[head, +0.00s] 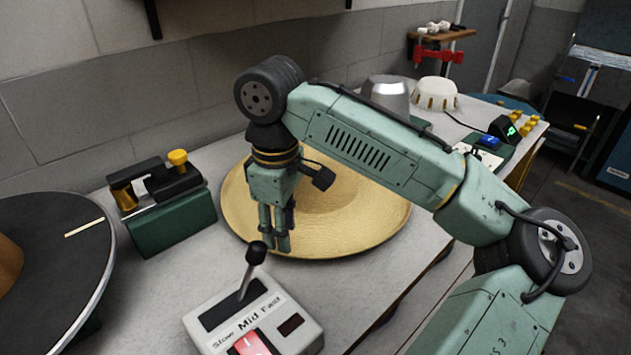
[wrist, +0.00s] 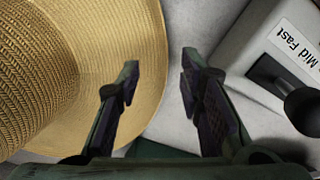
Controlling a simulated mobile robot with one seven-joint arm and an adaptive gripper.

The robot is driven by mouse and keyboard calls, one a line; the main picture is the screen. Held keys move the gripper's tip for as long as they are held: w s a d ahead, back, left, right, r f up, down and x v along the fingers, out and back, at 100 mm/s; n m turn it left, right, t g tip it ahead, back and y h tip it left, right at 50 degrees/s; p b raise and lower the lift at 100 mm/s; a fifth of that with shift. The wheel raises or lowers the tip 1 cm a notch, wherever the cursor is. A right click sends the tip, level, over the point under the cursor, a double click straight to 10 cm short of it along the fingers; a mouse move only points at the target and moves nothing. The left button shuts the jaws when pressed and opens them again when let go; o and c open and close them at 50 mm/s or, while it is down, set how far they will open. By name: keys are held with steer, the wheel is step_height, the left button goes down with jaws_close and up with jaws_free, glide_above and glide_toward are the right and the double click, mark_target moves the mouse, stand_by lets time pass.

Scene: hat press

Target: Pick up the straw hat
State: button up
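The straw hat (head: 370,222) is wide-brimmed and golden, lying brim down on the table in the head view. My arm hides part of it. My gripper (head: 280,245) points down at the hat's near left brim. In the wrist view, the hat's brim (wrist: 140,60) and part of its woven crown fill the left side. My gripper (wrist: 160,80) is open there, with one finger over the brim and the other over the pale tabletop past the brim's edge. Nothing is between the fingers except the view of the brim edge below. I cannot tell the height above the brim.
A speed control box (head: 255,318) with a lever stands close in front of my gripper. A green device (head: 172,220) with black and brass parts is at the left, beside a round dark table (head: 60,235). Metal and cream hat forms (head: 436,94) stand behind.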

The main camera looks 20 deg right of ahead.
steer(key=f, duration=0.4)
steer(key=shift+s+f+p, duration=0.2)
steer(key=shift+s+p, duration=0.05)
steer(key=shift+p, duration=0.15)
steer(key=shift+c, duration=0.3)
jaws_close()
